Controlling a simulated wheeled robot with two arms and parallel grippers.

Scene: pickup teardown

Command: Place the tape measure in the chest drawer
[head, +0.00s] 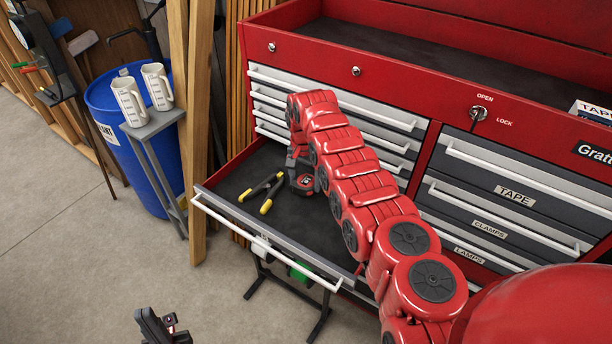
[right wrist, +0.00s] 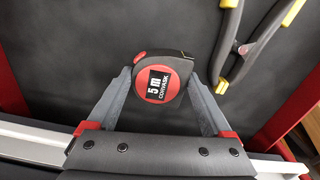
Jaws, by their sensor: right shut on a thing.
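The tape measure (right wrist: 158,80) is black with a red-rimmed "5 m" face. In the right wrist view it sits between the two grey fingers of my right gripper (right wrist: 165,75), which is shut on it. In the head view the tape measure (head: 305,182) shows small below the end of my red right arm, inside the open chest drawer (head: 240,186). I cannot tell whether it touches the drawer's dark bottom. My left gripper (head: 163,325) is at the bottom left, over the floor and away from the drawer; its jaw opening is unclear.
Yellow-and-black pliers (head: 263,190) lie in the drawer, left of the tape measure. The red tool chest (head: 340,70) has closed drawers above and right. A blue barrel (head: 125,150) and a small stand with two white jugs (head: 157,86) stand left. Floor at left is clear.

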